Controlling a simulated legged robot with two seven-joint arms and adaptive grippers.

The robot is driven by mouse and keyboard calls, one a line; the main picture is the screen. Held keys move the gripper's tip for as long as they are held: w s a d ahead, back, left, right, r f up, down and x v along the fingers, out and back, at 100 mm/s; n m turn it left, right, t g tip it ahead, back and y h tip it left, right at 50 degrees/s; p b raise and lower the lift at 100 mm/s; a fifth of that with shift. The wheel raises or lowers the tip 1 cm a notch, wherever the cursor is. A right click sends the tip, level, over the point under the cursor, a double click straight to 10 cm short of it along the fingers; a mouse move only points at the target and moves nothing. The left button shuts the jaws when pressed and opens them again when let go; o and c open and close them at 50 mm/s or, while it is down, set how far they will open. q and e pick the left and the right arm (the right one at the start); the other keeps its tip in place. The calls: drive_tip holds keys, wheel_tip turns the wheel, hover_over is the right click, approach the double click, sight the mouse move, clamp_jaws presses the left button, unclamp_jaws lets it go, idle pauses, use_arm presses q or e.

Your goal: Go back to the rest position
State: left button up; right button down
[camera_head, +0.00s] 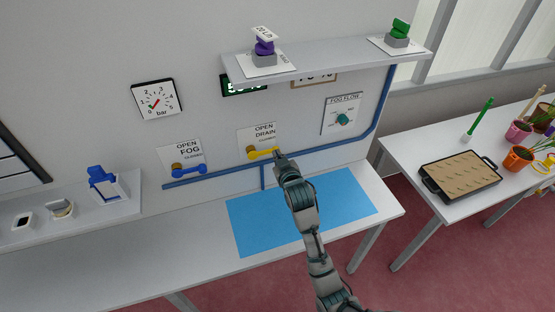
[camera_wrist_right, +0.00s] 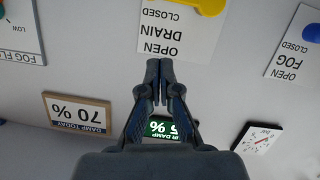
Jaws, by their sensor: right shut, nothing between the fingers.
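My right arm reaches up from the bottom of the head view. Its gripper (camera_head: 281,158) is at the wall, at the right end of the yellow drain handle (camera_head: 264,153). In the wrist view the gripper (camera_wrist_right: 160,68) is shut, with its fingertips together and nothing between them. The yellow handle (camera_wrist_right: 203,6) shows there at the top edge, a little apart from the fingertips in the picture. The drain label (camera_wrist_right: 176,30) lies in front of the fingers. In the head view I cannot tell whether gripper and handle touch. My left gripper is not in view.
A white shelf (camera_head: 320,63) juts out above the handle. A blue pipe (camera_head: 338,147) runs along the wall. The blue fog handle (camera_head: 189,170) is to the left, the fog flow dial (camera_head: 342,119) to the right. Below, the blue mat (camera_head: 250,225) on the bench is clear.

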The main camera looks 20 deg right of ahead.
drive_tip(key=s+d+f+g, duration=0.2)
drive_tip(key=s+f+g, duration=0.3)
drive_tip(key=s+f, duration=1.1)
drive_tip(key=s+f+g, duration=0.3)
drive_tip(key=s+f, duration=0.3)
drive_tip(key=s, duration=0.6)
drive_tip(key=s+f+g, duration=0.3)
drive_tip(key=s+f, duration=0.3)
drive_tip(key=s, duration=0.5)
wheel_tip(320, 180, down, 29)
drive_tip(key=s+g+b, duration=0.2)
drive_tip(key=b, duration=0.2)
use_arm(q)
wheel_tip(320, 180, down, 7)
drive_tip(key=b, duration=0.2)
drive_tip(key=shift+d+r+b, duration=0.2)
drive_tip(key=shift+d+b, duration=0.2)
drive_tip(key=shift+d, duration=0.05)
use_arm(e)
drive_tip(key=s+d+f+g, duration=0.1)
drive_tip(key=s+d+f, duration=0.2)
drive_tip(key=s+f, duration=1.5)
drive_tip(key=shift+s+f, duration=0.15)
drive_tip(key=shift+f, duration=0.75)
